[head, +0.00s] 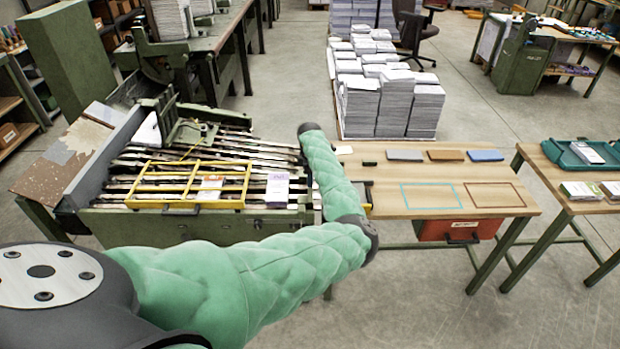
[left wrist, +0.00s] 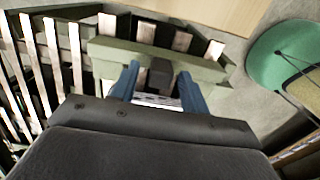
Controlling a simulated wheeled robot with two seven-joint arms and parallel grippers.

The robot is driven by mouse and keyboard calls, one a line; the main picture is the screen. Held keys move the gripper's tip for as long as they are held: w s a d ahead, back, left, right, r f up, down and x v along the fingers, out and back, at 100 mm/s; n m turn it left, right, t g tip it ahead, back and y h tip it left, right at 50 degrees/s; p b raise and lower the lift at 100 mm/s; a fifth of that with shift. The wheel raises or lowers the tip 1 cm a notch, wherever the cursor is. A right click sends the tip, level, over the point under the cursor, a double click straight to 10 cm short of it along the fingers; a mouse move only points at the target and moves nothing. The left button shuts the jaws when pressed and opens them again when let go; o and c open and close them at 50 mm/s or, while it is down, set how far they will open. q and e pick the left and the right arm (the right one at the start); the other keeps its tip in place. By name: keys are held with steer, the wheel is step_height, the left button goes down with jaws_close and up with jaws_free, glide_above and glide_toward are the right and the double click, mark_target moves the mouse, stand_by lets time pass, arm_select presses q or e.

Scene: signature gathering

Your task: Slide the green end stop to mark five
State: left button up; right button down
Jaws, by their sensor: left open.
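A green bar (left wrist: 205,69), which looks like the end stop, lies across the upper middle of the left wrist view at the end of the rail bed. A dark block (left wrist: 160,74) stands out from it. My left gripper (left wrist: 158,82) is open, with one blue finger on each side of this block. I cannot tell whether the fingers touch it. In the head view my green-sleeved arm covers the right end of the machine and hides the gripper. I can read no scale marks in either view. My right gripper is out of view.
Long rails (head: 135,180) and a yellow frame (head: 190,206) with cards lie on the green machine. A wooden table (head: 385,200) with small blocks and outlined rectangles stands to the right. Paper stacks (head: 385,105) stand behind. The floor between is clear.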

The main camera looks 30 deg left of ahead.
arm_select(q)
step_height(320, 180, up, 6)
steer(key=shift+f+b, duration=0.2)
steer(key=shift+b, duration=0.85)
steer(key=shift+r, duration=0.8)
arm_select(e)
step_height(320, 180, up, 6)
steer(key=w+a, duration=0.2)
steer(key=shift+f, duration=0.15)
